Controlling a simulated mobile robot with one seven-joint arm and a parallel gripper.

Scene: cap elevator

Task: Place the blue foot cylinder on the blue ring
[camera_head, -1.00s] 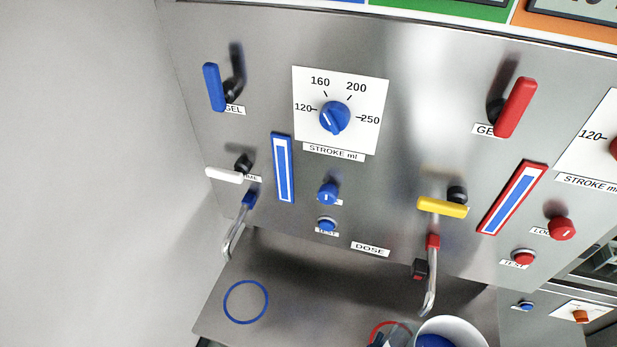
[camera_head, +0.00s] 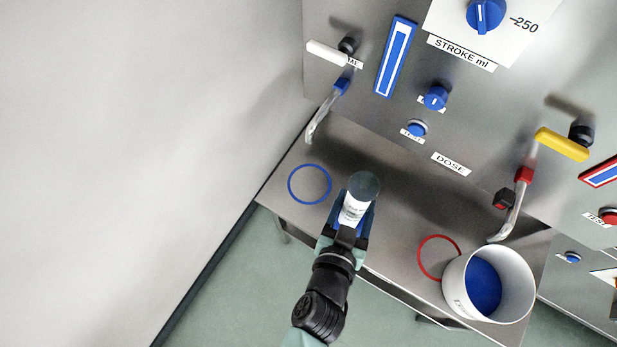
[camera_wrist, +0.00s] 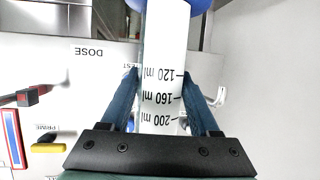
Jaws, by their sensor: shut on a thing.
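My gripper (camera_head: 355,212) is shut on the blue foot cylinder, a clear measuring cylinder (camera_head: 363,187) with a white scale. It is over the table's front part, right of the blue ring (camera_head: 310,204) and apart from it. In the wrist view my gripper (camera_wrist: 162,88) has its fingers on both sides of the cylinder (camera_wrist: 164,50), whose marks read 120, 160 and 200 ml upside down. The blue foot (camera_wrist: 182,4) shows at that view's top edge, partly cut off. The ring is flat on the steel table and empty. The foot's height above the table cannot be told.
The steel table (camera_head: 385,215) carries a red ring (camera_head: 419,256) and a white bucket (camera_head: 515,283) with blue inside, at right. A bent metal spout (camera_head: 312,125) hangs behind the blue ring; another (camera_head: 512,215) hangs behind the bucket. A wall is at left.

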